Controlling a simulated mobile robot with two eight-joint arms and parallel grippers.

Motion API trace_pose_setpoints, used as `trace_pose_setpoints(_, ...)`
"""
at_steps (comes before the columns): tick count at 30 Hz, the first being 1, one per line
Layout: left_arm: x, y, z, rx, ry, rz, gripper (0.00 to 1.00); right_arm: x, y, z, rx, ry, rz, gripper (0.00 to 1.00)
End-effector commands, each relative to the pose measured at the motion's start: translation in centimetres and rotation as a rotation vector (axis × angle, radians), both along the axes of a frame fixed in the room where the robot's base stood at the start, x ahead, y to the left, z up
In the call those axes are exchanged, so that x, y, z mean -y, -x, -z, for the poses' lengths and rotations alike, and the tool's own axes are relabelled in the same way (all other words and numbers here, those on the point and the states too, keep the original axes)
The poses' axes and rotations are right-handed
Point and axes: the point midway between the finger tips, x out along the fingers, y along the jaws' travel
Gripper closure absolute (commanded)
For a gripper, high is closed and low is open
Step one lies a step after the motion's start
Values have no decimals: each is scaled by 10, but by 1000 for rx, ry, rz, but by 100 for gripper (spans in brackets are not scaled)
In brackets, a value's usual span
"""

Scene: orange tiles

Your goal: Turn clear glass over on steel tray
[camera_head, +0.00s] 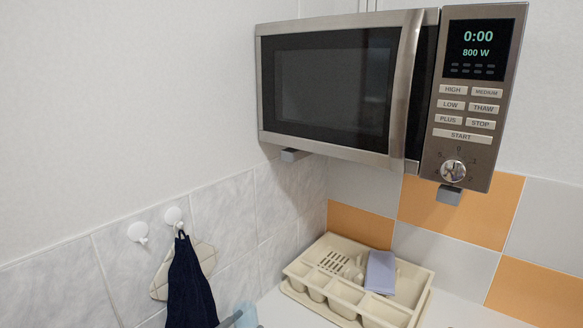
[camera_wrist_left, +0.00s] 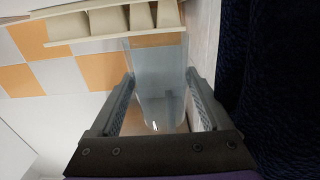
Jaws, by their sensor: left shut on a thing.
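The clear glass (camera_wrist_left: 158,62), faintly blue, is between the two fingers of my left gripper (camera_wrist_left: 160,78) in the left wrist view. The gripper is shut on it. In the head view, part of the glass (camera_head: 246,315) shows at the bottom edge, with a grey piece of my left gripper (camera_head: 230,319) beside it. The rest of both is cut off there, so I cannot tell which way up the glass is. The steel tray is not seen in either view. My right gripper is not in view.
A cream dish rack (camera_head: 295,268) holding a lavender item (camera_head: 381,272) stands in the corner on the white counter (camera_head: 285,312). A dark blue cloth (camera_head: 190,285) hangs from a wall hook (camera_head: 173,216) close to my gripper. A microwave (camera_head: 345,85) is mounted above.

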Motion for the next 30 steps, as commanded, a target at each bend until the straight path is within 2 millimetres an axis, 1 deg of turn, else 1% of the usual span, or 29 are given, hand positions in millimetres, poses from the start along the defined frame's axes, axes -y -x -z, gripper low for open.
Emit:
trace_pose_setpoints(1, 0, 0, 4, -1, 1, 0, 71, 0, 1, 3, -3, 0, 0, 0)
trace_pose_setpoints(30, 0, 0, 43, -1, 0, 0, 71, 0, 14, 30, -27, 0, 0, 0)
